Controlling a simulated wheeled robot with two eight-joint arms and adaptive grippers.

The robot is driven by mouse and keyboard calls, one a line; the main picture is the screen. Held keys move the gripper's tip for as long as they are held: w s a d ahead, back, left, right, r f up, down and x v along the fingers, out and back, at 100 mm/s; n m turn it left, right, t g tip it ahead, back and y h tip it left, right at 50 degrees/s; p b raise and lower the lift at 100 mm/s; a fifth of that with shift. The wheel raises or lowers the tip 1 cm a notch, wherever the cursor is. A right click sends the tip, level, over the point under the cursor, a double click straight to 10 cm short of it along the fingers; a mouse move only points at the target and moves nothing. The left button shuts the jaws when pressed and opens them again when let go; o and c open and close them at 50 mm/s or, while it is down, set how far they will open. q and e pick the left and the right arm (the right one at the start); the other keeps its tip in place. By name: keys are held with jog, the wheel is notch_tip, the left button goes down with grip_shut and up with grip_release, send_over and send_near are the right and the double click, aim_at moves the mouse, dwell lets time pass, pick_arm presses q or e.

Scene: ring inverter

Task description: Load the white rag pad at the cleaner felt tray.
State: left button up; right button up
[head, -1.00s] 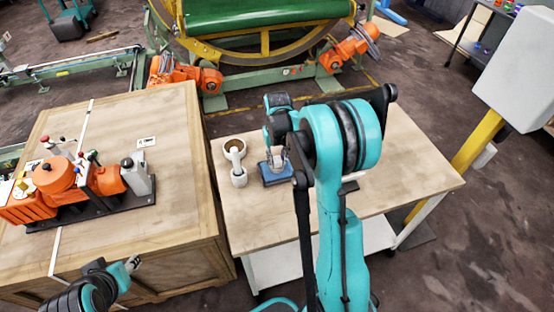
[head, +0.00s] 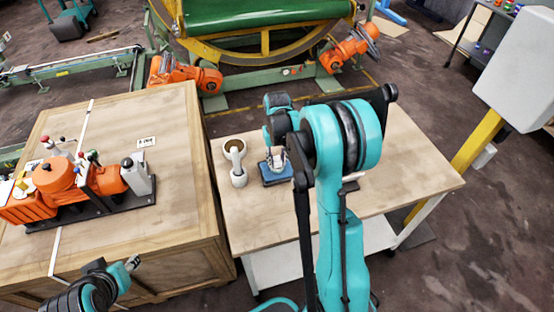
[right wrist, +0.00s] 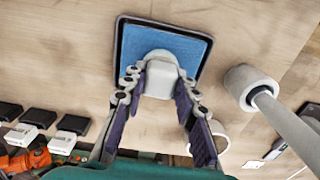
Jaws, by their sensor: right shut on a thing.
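My right gripper (right wrist: 157,92) is shut on a white rag pad (right wrist: 160,72), a block with a rounded end. It holds the pad over the blue felt of the black-rimmed cleaner felt tray (right wrist: 185,30). I cannot tell whether the pad touches the felt. In the head view the tray (head: 269,181) lies on the wooden table, with my right gripper (head: 275,165) above it and partly covering it. My left gripper (head: 133,264) is low at the left, beside the crate; its fingers are too small to judge.
Black blocks and white pieces (right wrist: 72,124) lie on the table at the left of the wrist view. An orange machine (head: 75,180) sits on the wooden crate (head: 160,225). The table's right side (head: 415,175) is clear.

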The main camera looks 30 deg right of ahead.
jog(key=shift+r+p, duration=2.3)
jog(key=shift+r, duration=1.15)
